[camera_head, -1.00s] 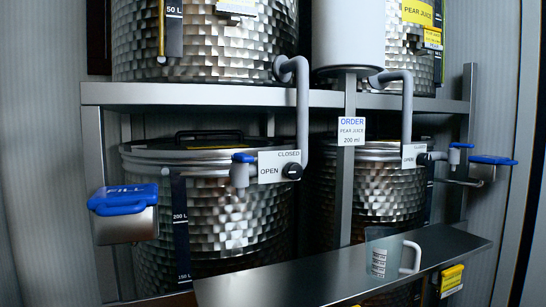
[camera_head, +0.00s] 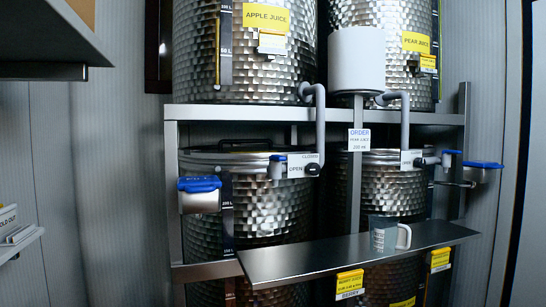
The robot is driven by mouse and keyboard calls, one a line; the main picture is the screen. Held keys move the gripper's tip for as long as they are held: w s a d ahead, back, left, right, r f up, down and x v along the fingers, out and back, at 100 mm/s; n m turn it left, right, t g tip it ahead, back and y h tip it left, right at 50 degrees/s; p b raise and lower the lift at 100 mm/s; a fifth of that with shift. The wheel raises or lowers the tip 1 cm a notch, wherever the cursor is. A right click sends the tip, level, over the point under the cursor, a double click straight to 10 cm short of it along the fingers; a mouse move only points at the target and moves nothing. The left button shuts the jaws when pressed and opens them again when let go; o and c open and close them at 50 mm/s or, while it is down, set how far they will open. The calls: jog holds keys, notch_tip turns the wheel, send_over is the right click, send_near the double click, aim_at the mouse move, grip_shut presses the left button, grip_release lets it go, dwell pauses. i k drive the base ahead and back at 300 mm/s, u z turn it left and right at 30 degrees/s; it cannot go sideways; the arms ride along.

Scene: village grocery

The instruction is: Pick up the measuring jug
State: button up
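The measuring jug (camera_head: 383,236) is a small clear cup with dark scale marks and a white handle on its right side. It stands upright on the dark metal shelf (camera_head: 300,260), toward the shelf's right part, below the pear juice tap. It looks empty, but it is too small to be sure. My gripper does not show in the head view.
Steel tanks stand behind the shelf on a metal rack (camera_head: 240,113). Grey pipes and taps (camera_head: 277,166) with blue handles stick out above the shelf. An order sign (camera_head: 359,139) hangs over it. Another shelf edge (camera_head: 45,71) juts in at upper left.

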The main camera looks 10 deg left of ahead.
aim_at(383, 228)
jog(key=u, duration=0.65)
jog(key=i, duration=0.55)
jog(key=u, duration=0.55)
jog(key=i, duration=1.1)
jog(key=u, duration=0.95)
jog(key=k, duration=1.45)
